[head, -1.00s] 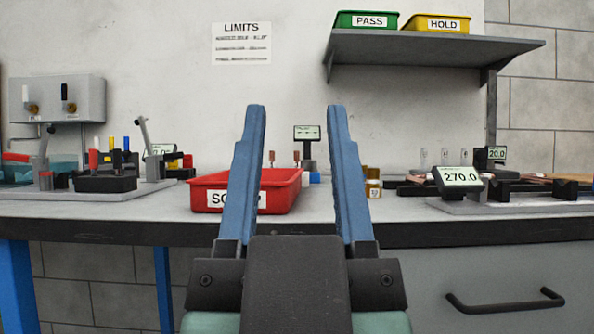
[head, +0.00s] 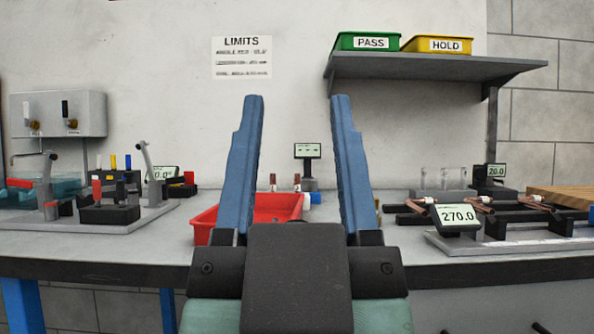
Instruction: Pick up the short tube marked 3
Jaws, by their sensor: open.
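My gripper (head: 298,100) is open and empty. Its two blue fingers point up in front of the bench, and nothing is between the tips but the wall behind. Copper tubes (head: 535,203) lie on black supports at the right of the bench, behind the display reading 270.0 (head: 456,217). Small copper-coloured pieces (head: 297,182) stand upright behind the red tray, seen between the fingers. I cannot read a mark 3 on any tube, so I cannot tell which one is the short tube marked 3.
The red tray (head: 278,207) is partly hidden by my left finger. A fixture with black blocks (head: 110,213) stands at left. A shelf (head: 440,66) holds the green PASS bin (head: 372,41) and yellow HOLD bin (head: 440,45). The bench's front middle (head: 400,240) is clear.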

